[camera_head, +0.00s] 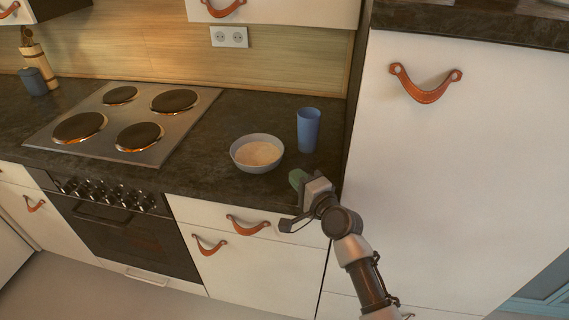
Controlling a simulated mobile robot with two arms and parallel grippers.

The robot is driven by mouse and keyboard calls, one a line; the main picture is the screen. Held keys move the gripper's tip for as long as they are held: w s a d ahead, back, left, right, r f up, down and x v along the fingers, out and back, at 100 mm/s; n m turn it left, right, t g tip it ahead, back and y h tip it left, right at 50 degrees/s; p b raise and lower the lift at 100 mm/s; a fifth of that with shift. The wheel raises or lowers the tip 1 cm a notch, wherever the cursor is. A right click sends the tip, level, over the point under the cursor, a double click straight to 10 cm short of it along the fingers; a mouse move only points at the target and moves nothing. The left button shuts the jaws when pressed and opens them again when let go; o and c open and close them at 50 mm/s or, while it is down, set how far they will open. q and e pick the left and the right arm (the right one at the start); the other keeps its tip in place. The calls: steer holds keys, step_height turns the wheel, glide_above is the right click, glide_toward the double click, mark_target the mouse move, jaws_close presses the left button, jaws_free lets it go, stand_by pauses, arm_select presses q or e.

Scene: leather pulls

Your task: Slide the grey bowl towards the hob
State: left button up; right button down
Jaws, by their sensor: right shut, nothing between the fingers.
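The grey bowl (257,167) stands upright on the dark worktop and holds something pale. The hob (124,121) lies to its left, with a strip of bare worktop between them. My right gripper (301,182) is at the worktop's front edge, to the right of the bowl and a little nearer to me. It is shut and looks apart from the bowl. Something green shows at its tip; I cannot tell what it is. My left gripper is not in view.
A blue cup (308,130) stands behind and to the right of the bowl. A tall white cabinet (440,150) closes off the right side. Drawers with leather pulls (248,226) are below. A dark blue container (33,81) stands left of the hob.

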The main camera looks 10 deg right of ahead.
mark_target(279, 160)
steer(key=x, duration=0.3)
steer(key=shift+w+a+f, duration=0.15)
steer(key=shift+w, duration=0.15)
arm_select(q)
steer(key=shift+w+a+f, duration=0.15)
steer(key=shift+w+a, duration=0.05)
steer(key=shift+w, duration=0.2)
arm_select(e)
steer(key=shift+x, duration=1.1)
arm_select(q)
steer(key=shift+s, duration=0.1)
